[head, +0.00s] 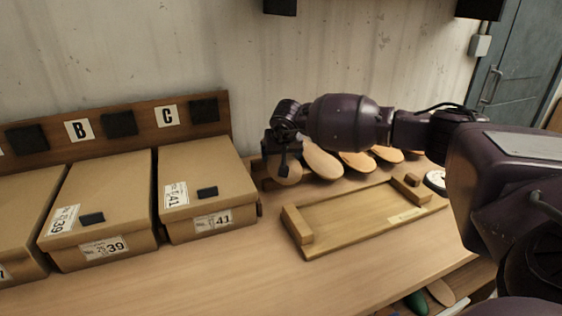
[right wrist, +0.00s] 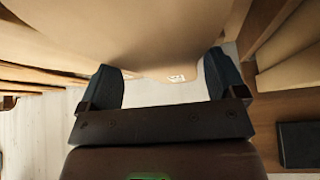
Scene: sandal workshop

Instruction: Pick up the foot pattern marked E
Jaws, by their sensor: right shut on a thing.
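Several tan foot patterns stand in a row at the back of the bench, right of the boxes. My right gripper (head: 282,158) is at the left end of the row, over the leftmost foot pattern (head: 286,174), and partly hides it. In the right wrist view my right gripper (right wrist: 165,88) has its fingers on either side of a tan foot pattern (right wrist: 165,50) and is shut on it. That pattern bears a small white label (right wrist: 177,78), too small to read, so I cannot tell its letter. Other foot patterns (head: 322,160) lean just to the right. My left gripper is not in view.
Cardboard boxes (head: 105,205) marked 39 and 41 (head: 205,185) stand at left, before a wooden board (head: 190,118) lettered B and C. A wooden tray (head: 350,222) with end blocks lies in front of the patterns. The front of the bench (head: 230,280) is clear.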

